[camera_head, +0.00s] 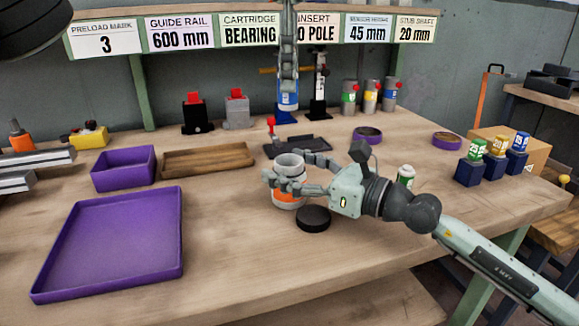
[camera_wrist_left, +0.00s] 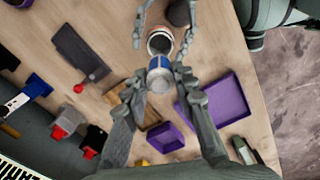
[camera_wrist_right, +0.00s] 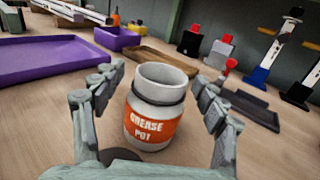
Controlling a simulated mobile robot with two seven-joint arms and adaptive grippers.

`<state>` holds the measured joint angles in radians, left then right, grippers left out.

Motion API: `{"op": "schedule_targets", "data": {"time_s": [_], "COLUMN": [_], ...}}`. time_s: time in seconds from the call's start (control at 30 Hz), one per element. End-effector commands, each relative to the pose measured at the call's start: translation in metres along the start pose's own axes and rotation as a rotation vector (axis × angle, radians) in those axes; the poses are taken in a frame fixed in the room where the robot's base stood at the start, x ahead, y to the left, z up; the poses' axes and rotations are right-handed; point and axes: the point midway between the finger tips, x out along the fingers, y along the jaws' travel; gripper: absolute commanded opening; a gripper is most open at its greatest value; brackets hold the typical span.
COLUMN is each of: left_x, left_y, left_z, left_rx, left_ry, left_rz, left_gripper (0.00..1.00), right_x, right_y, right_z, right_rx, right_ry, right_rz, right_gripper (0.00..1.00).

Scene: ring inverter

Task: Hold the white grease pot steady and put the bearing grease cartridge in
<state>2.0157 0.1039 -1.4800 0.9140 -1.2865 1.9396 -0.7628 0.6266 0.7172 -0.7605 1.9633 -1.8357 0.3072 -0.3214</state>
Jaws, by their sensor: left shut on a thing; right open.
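The white grease pot (camera_head: 289,164), with an orange label and open top, stands upright on the bench. Its label faces me in the right wrist view (camera_wrist_right: 152,125). My right gripper (camera_head: 292,172) is open, with its fingers on either side of the pot; gaps show beside it in the right wrist view (camera_wrist_right: 160,95). My left gripper (camera_head: 288,82) is shut on the cartridge (camera_head: 287,98), which has a blue band, and holds it up. In the left wrist view the cartridge (camera_wrist_left: 160,76) appears just below the pot (camera_wrist_left: 160,41). The cartridge is outside the pot.
A black round lid (camera_head: 314,218) lies in front of the pot. Several canisters (camera_head: 370,97) stand at the back right. A small white can (camera_head: 405,175) stands behind my right wrist.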

Motion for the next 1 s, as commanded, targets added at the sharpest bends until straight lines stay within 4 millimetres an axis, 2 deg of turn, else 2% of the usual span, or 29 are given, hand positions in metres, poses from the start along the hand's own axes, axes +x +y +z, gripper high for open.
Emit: {"op": "schedule_targets", "data": {"time_s": [0.07, 0.53, 0.67, 1.0], "left_x": [0.000, 0.000, 0.002, 0.031], "left_y": [0.000, 0.000, 0.000, 0.001], "left_z": [0.000, 0.000, 0.000, 0.001], "left_rx": [0.000, 0.000, -0.034, -0.462], "left_ry": [0.000, 0.000, 0.001, 0.003], "left_rz": [0.000, 0.000, 0.000, -0.002], "left_gripper": [0.00, 0.00, 0.00, 0.00], "right_x": [0.000, 0.000, -0.001, -0.001], "right_y": [0.000, 0.000, 0.000, 0.000], "right_z": [0.000, 0.000, 0.000, 0.000], "right_rx": [0.000, 0.000, 0.000, 0.000], "right_ry": [0.000, 0.000, 0.000, 0.000], "right_rz": [0.000, 0.000, 0.000, 0.000], "right_gripper": [0.72, 0.16, 0.16, 0.16]}}
